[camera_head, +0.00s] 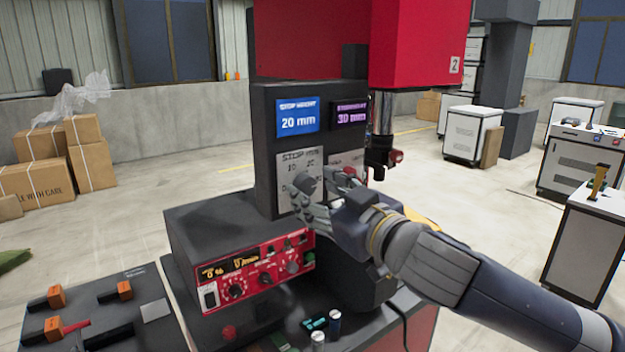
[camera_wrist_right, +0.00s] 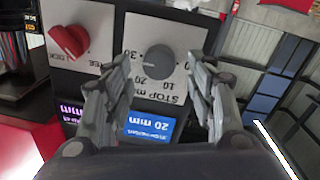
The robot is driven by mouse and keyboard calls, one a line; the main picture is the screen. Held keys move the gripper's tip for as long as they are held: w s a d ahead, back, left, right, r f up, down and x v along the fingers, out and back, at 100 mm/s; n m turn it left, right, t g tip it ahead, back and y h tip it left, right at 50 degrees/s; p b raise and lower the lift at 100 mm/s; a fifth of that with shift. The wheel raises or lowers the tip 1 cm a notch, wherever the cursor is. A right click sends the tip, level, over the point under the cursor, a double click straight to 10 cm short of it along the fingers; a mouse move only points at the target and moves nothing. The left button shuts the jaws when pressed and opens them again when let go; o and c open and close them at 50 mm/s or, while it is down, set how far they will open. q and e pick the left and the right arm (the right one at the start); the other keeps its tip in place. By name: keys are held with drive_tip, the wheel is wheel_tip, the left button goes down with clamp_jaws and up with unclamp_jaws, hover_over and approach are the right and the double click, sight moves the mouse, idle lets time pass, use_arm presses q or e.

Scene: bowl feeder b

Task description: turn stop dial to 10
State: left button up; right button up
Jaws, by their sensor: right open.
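The stop dial is a round grey knob (camera_wrist_right: 155,63) on a light plate headed "STOP mm" (camera_wrist_right: 172,97). In the wrist view, which is upside down, it lies between the fingertips of my open right gripper (camera_wrist_right: 160,72). Whether they touch it cannot be told. In the head view my right gripper (camera_head: 318,190) is in front of the plate (camera_head: 291,166) and partly hides the dial. The blue stop height screen (camera_head: 297,118) above reads 20 mm. My left gripper is out of view.
A red knob (camera_wrist_right: 68,42) sits on the neighbouring plate. The purple screen (camera_head: 351,114) reads 30 mm. A red control box (camera_head: 255,270) with knobs is below. A dark spindle (camera_head: 381,150) hangs right of the panel. Orange-handled tools (camera_head: 56,296) lie at lower left.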

drive_tip(key=shift+x, duration=1)
drive_tip(key=shift+d, duration=0.1)
drive_tip(key=c, duration=1.1)
drive_tip(key=shift+o, duration=0.2)
